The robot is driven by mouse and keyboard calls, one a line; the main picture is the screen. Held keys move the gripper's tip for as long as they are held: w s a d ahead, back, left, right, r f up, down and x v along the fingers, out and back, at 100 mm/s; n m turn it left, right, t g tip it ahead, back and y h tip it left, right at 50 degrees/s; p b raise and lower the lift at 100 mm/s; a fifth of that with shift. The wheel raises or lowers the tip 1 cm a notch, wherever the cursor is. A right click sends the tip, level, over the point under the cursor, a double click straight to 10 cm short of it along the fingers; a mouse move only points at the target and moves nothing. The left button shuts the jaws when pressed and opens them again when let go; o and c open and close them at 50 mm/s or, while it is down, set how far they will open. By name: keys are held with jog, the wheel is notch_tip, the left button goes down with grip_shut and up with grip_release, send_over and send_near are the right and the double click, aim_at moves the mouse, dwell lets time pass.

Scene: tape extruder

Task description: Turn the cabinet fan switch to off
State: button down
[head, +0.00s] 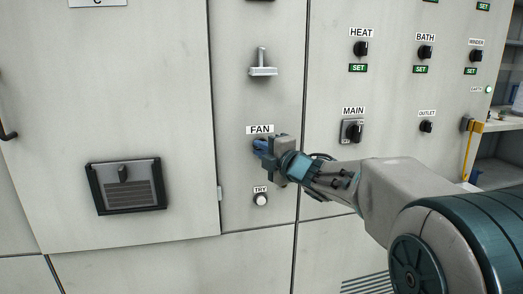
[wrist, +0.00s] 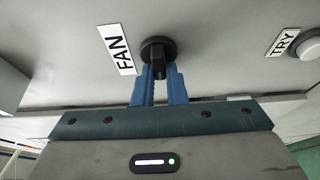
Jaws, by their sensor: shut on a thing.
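The fan switch (wrist: 158,50) is a black round knob on the grey cabinet panel, beside the FAN label (wrist: 117,49). In the head view the FAN label (head: 260,130) sits just above my gripper (head: 262,147), which hides the knob. In the wrist view my gripper (wrist: 158,75) has its two blue fingers on either side of the knob's raised grip, shut on it. The exact angle of the knob is hard to tell.
A TRY button (head: 261,199) is just below my gripper. The MAIN switch (head: 352,131) and HEAT knob (head: 361,48) are to the right. A T-shaped handle (head: 262,66) sticks out above. A vent (head: 126,186) is at the left.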

jog(key=c, duration=1.5)
grip_release()
jog(key=shift+o, duration=0.2)
jog(key=p+v, duration=0.2)
jog(key=v, duration=1.1)
jog(key=shift+s+d, duration=0.25)
